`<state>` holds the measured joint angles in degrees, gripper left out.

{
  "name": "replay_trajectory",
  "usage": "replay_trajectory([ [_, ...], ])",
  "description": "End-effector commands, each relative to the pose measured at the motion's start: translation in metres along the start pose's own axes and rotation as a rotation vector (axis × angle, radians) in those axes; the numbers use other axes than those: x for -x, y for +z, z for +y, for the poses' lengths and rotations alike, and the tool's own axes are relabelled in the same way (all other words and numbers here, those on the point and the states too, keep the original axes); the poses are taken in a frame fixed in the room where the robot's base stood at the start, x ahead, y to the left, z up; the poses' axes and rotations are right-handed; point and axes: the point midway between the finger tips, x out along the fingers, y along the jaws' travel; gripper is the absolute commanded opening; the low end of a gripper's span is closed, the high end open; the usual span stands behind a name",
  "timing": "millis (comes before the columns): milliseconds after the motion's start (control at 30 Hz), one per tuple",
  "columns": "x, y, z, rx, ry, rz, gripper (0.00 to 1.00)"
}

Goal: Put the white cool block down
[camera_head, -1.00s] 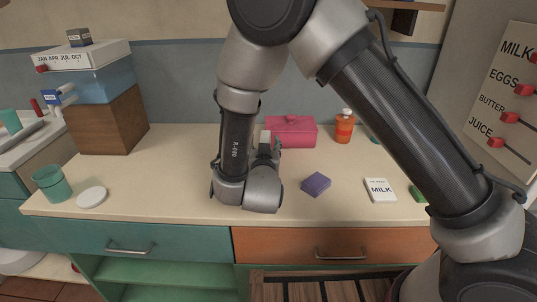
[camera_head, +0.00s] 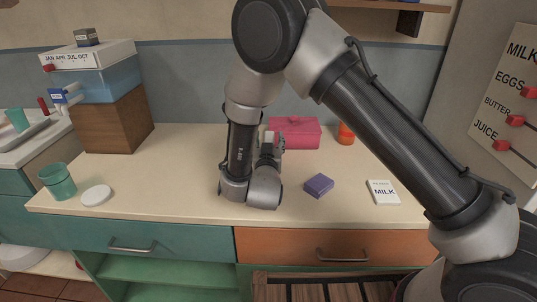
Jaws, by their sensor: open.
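A small pale block (camera_head: 269,137), which looks like the white cool block, shows just past my wrist, in front of the pink lidded box (camera_head: 303,133). Only its upper part is visible. My gripper (camera_head: 270,150) is low over the middle of the counter, mostly hidden behind my own wrist. It is open. The fingertips are not clearly visible, so I cannot tell whether they touch the block or how the block's base rests.
On the cream counter (camera_head: 150,190) are a purple block (camera_head: 319,185), a white milk card (camera_head: 383,192), a white disc (camera_head: 96,195) and a teal cup (camera_head: 57,181).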

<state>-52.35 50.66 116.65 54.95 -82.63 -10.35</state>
Motion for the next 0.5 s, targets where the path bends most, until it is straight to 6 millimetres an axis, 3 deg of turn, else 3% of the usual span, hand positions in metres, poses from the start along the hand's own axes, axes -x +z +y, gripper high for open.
replay_trajectory([
  [167, 0.0002, 0.0, -0.0002, 0.0, -0.001, 0.0, 0.54],
  [433, 0.0003, 0.0, -0.0003, 0.0, -0.001, 0.0, 0.05],
  [500, 0.0004, -0.0001, -0.0003, 0.0, -0.001, 0.0, 0.0],
])
